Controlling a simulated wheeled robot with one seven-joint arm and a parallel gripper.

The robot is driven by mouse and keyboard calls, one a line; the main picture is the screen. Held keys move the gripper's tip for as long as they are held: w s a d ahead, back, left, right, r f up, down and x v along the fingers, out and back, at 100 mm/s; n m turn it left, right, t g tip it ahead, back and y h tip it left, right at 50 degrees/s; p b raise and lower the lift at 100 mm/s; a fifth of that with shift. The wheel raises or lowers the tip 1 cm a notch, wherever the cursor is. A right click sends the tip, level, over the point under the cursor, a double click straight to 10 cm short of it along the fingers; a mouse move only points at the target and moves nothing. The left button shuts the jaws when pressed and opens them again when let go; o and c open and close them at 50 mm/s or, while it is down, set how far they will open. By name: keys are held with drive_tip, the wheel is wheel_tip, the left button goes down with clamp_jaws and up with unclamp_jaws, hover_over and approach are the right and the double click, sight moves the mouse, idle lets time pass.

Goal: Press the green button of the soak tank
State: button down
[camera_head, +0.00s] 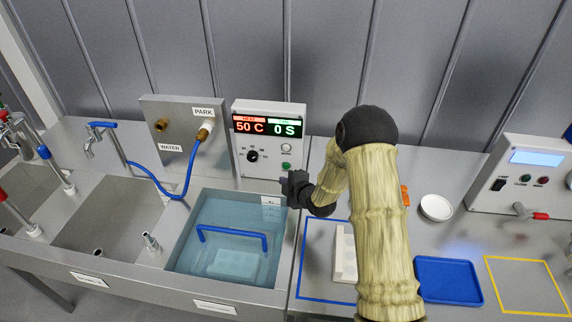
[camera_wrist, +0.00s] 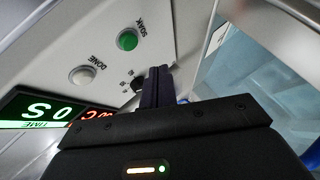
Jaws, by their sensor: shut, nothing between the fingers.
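The soak tank's control panel (camera_head: 269,139) stands behind the water-filled tank and reads 50 C and 0 S. Its green button (camera_head: 286,166) is low on the right side of the panel. In the wrist view the green button (camera_wrist: 127,40) is labelled SOAK, beside a white button (camera_wrist: 82,75) labelled DONE. My gripper (camera_head: 290,184) is just in front of and below the green button in the head view. In the wrist view my gripper (camera_wrist: 158,72) is shut and empty, its fingertips near the panel, to the side of the green button. I cannot tell whether they touch the panel.
The soak tank (camera_head: 183,262) holds a basket with a blue handle (camera_head: 232,233) under water. A blue hose (camera_head: 165,190) runs from a tap to the PARK fitting. A blue tray (camera_head: 447,280) and white dish (camera_head: 436,208) lie on the right counter.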

sight(286, 166)
drive_tip(key=shift+w+d+f, duration=0.1)
drive_tip(key=shift+w, duration=0.95)
drive_tip(key=shift+w+d+b, duration=0.2)
drive_tip(key=shift+w+b, duration=0.15)
drive_tip(key=shift+w, duration=0.3)
drive_tip(key=shift+d, duration=0.2)
drive_tip(key=shift+s+a, duration=0.1)
drive_tip(key=shift+a, duration=0.1)
idle(0.3)
drive_tip(key=shift+w+d+b, duration=0.1)
drive_tip(key=shift+w+b, duration=0.25)
drive_tip(key=shift+w, duration=0.1)
